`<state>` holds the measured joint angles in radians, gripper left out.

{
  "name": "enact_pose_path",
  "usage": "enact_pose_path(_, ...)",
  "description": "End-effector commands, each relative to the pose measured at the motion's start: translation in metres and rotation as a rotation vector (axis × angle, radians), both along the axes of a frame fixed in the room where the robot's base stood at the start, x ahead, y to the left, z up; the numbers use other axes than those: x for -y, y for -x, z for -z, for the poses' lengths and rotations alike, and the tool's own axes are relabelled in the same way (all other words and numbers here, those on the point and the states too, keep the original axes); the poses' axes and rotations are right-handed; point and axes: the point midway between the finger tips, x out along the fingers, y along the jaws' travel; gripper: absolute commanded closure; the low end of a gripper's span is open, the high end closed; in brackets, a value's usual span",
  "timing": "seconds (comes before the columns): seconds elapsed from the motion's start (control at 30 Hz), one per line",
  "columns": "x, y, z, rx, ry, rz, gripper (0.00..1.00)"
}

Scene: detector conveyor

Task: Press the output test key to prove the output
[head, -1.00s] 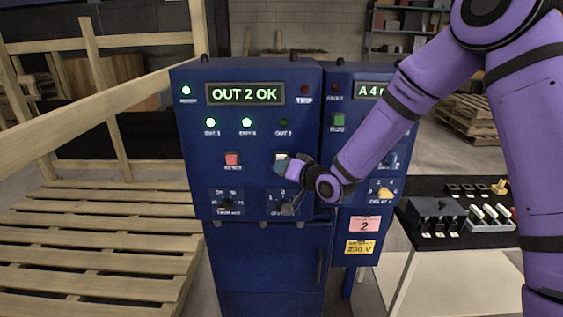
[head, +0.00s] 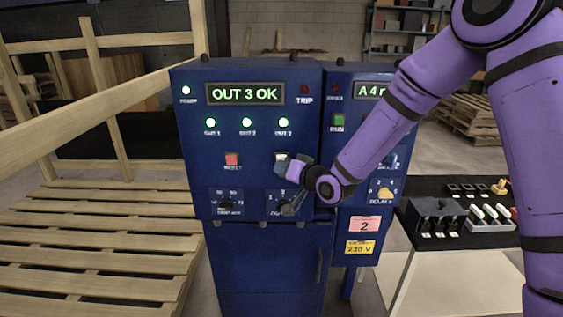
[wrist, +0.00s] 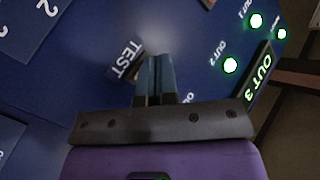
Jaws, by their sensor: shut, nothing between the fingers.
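The output test key (head: 281,156) is a pale key on the front of the blue detector cabinet, partly hidden behind my gripper. My gripper (head: 287,164) is shut and empty with its tips at the key. In the wrist view the closed fingers (wrist: 154,62) point at the panel beside the TEST label (wrist: 129,59); whether they touch the key cannot be told. The display (head: 245,94) reads OUT 3 OK. The three output lamps below it, the third one (head: 284,122) included, glow green.
A red reset button (head: 232,159) and a second knob (head: 226,204) are on the left of the panel. A yellow delay knob (head: 385,194) is on the neighbouring cabinet. A black table (head: 437,190) with switches stands at right. Wooden pallet slats (head: 90,245) lie at left.

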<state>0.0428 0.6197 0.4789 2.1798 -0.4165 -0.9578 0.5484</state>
Motion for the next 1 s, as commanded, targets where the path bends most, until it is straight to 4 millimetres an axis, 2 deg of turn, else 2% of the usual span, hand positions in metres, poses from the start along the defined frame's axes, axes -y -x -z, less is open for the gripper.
enact_pose_path(0.17, 0.0, 0.009, 0.0, 0.0, 0.0, -0.001, 1.0)
enact_pose_path(0.57, -0.001, 0.013, 0.0, 0.0, 0.0, -0.001, 1.0)
enact_pose_path(1.0, -0.002, 0.05, 0.0, -0.001, 0.0, -0.002, 1.0)
